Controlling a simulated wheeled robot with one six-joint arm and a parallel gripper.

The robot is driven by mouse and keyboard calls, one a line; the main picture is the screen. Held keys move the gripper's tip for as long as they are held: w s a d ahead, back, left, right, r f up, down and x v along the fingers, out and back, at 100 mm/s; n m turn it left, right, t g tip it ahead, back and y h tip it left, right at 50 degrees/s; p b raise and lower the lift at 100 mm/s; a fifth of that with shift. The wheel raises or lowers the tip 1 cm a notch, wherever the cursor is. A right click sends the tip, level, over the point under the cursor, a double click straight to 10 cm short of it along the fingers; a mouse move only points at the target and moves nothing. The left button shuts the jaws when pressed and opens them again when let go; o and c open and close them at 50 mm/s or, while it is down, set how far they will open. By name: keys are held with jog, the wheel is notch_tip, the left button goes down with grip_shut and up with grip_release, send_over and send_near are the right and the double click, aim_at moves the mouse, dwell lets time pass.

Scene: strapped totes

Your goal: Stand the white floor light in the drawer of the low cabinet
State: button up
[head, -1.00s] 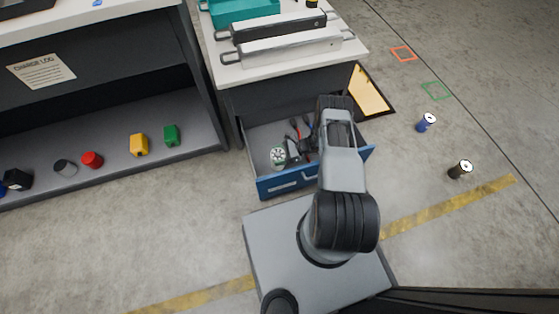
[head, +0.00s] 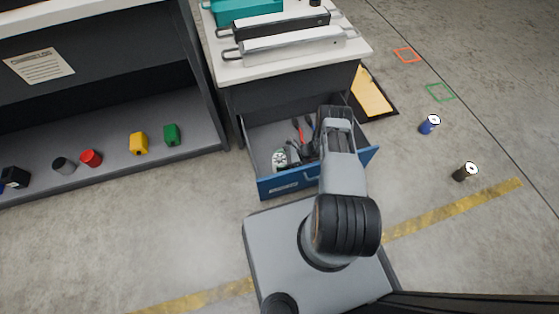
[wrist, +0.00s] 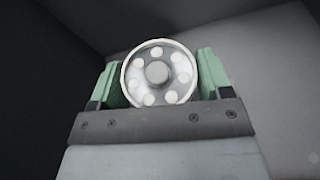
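The white floor light (wrist: 158,75) fills the upper middle of the wrist view, its round face with a ring of pale dots towards the camera. My gripper (wrist: 158,80) has a green-padded finger close against each side of it and appears shut on it. In the head view the light (head: 279,159) shows small inside the open drawer (head: 291,184), in the left front part. The drawer has a blue front and belongs to the low cabinet (head: 287,90). My arm hides the drawer's right part. I cannot tell whether the light touches the drawer floor.
Red-handled tools (head: 297,130) seem to lie towards the back of the drawer. Long handled cases (head: 290,44) and a teal tote (head: 245,10) sit on the cabinet top. A shelf (head: 110,155) at left holds small coloured items. Two cylinders (head: 429,124) (head: 465,172) stand on the floor at right.

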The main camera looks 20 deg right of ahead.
jog(key=o, duration=0.3)
jog(key=shift+r, duration=0.25)
jog(key=p+v, duration=0.2)
jog(key=v, duration=0.9)
jog(key=w+r+n+g+h, duration=0.2)
jog(key=r+n, duration=0.1)
jog(key=r, duration=0.5)
jog(key=w+r+n+g+h, duration=0.1)
jog(key=w+r+n, duration=0.1)
jog(key=r, duration=0.5)
jog(key=s+a+r+n+h, duration=0.2)
jog(key=s+a+r+n, duration=0.1)
jog(key=r, duration=0.5)
jog(key=s+a+r+n+h, duration=0.2)
jog(key=r+n+h, duration=0.1)
jog(key=r, duration=0.5)
jog(key=s+a+r+n+h, duration=0.2)
jog(key=s+a+r+n, duration=0.15)
jog(key=r, duration=0.45)
jog(key=shift+s+a+r+n+t+h, duration=0.3)
jog(key=shift+s+r+n+t+h, duration=0.45)
jog(key=shift+s, duration=0.95)
jog(key=shift+s+a+r+n+t+h, duration=0.35)
jog(key=shift+s+r+n, duration=0.8)
jog(key=shift+s, duration=0.55)
jog(key=shift+s+a+r+n+t+h, duration=0.2)
jog(key=shift+s+r+n+t+h, duration=0.6)
jog(key=shift+s, duration=0.9)
